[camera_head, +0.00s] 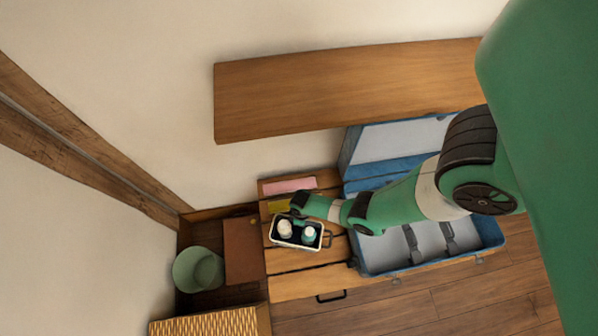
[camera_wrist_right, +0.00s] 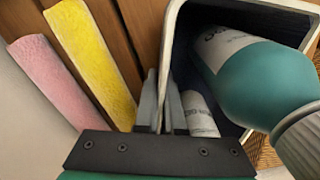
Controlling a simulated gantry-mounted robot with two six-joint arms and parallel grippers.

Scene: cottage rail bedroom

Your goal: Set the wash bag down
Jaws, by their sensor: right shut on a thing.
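The wash bag (camera_head: 272,236) is a dark open-topped bag with a pale rim and holds bottles with white tops. It appears over the left part of the slatted wooden bench (camera_head: 290,288); I cannot tell whether it touches the slats. My right gripper (camera_head: 297,208) is at the bag's far side. In the right wrist view my right gripper (camera_wrist_right: 166,100) is shut on the bag's wall beside the pale rim (camera_wrist_right: 172,40). A teal bottle (camera_wrist_right: 262,85) and a white bottle (camera_wrist_right: 199,113) show inside. My left gripper is out of view.
Pink (camera_head: 289,186) and yellow (camera_head: 278,206) folded cloths lie behind the bag. An open blue suitcase (camera_head: 490,232) is to the right. A wooden shelf (camera_head: 340,90) is on the wall. A green bin (camera_head: 197,270), a brown box (camera_head: 244,250) and a wicker piece (camera_head: 205,324) stand left.

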